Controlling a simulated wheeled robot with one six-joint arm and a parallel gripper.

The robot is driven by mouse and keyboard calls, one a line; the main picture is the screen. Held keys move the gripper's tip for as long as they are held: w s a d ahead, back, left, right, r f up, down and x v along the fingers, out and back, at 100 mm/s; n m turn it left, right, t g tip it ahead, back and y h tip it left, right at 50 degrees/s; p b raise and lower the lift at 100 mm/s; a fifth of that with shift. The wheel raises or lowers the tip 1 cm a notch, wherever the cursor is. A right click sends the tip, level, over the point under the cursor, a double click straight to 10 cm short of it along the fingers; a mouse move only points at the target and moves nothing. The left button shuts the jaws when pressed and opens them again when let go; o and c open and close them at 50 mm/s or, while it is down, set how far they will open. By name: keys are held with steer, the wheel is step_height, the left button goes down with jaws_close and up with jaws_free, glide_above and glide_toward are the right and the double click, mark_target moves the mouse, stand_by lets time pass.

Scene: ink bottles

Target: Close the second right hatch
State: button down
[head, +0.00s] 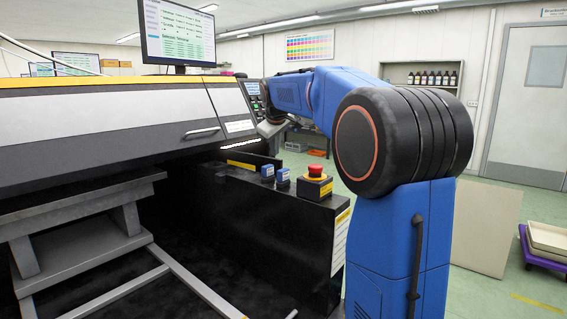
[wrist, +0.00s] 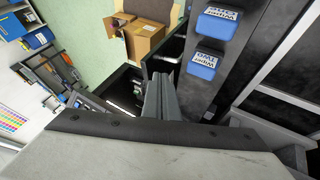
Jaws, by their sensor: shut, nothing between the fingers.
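The big printing machine (head: 110,125) fills the left of the head view. On its black side housing (head: 285,225) are two blue-labelled blocks (head: 275,175); in the wrist view these blue blocks (wrist: 203,66) lie right of my fingers. A dark upright panel (head: 250,157) stands behind the housing, perhaps an open hatch; I cannot tell which hatch it is. My gripper (wrist: 160,82) is shut and empty, its grey fingers beside a dark panel and recess (wrist: 128,84). Contact cannot be told. In the head view my gripper (head: 271,128) is small, above the far end of the housing.
A red emergency button (head: 315,171) sits on the housing's near right corner. A monitor (head: 178,32) stands on the machine. In the wrist view a cardboard box (wrist: 145,40) is beyond the fingers. Shelved bottles (head: 432,78) stand at the back.

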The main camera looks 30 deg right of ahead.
mark_target(275, 164)
steer(key=x, duration=1)
steer(key=shift+d, duration=0.2)
